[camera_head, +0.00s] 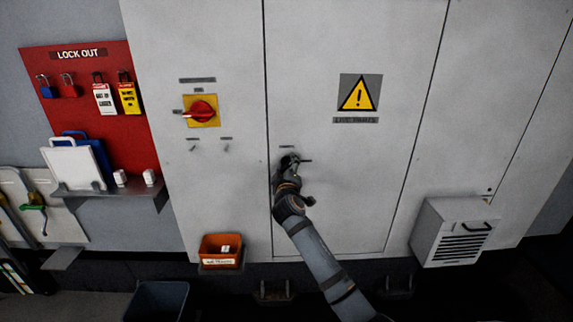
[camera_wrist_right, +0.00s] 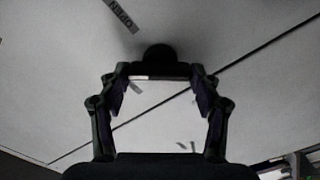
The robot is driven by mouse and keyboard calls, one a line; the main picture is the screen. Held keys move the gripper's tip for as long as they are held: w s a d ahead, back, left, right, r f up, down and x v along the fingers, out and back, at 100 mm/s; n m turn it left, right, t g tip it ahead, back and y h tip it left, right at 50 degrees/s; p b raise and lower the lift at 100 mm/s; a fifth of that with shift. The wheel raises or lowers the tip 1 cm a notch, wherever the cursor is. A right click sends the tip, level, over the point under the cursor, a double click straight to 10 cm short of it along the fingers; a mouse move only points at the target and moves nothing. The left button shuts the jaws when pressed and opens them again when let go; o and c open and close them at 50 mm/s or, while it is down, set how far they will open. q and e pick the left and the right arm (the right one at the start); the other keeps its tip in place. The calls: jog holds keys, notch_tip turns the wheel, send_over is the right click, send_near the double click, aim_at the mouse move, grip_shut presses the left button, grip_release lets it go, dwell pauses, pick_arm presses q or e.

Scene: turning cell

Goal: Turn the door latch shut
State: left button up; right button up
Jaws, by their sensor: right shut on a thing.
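The door latch shows in the right wrist view as a dark round hub (camera_wrist_right: 158,55) on the pale door, with a dark bar between my fingertips. In the head view, a short dark end of the latch (camera_head: 305,160) sticks out to the right of my gripper; the rest is hidden. My right gripper (camera_head: 289,162) is at the latch, close to the door's left seam. In the right wrist view its two fingers (camera_wrist_right: 160,74) are shut on the latch from both sides. A small label reading OPEN (camera_wrist_right: 123,15) is near the hub. My left gripper is not in view.
A red rotary switch (camera_head: 201,111) is left of the door seam. A warning sign (camera_head: 359,93) is on the door. An orange bin (camera_head: 220,262) is at lower left, a vented box (camera_head: 456,235) at lower right. A red lockout board (camera_head: 95,130) hangs far left.

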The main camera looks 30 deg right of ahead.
jog(key=n+p, duration=0.2)
jog(key=n, duration=0.3)
jog(key=shift+p, duration=0.3)
jog(key=shift+f+n+p, duration=0.15)
jog(key=shift+n+p, duration=0.4)
jog(key=shift+n, duration=0.65)
jog(key=shift+f, duration=0.1)
jog(key=o, duration=1.2)
jog(key=shift+c, duration=0.2)
jog(key=v, duration=1.2)
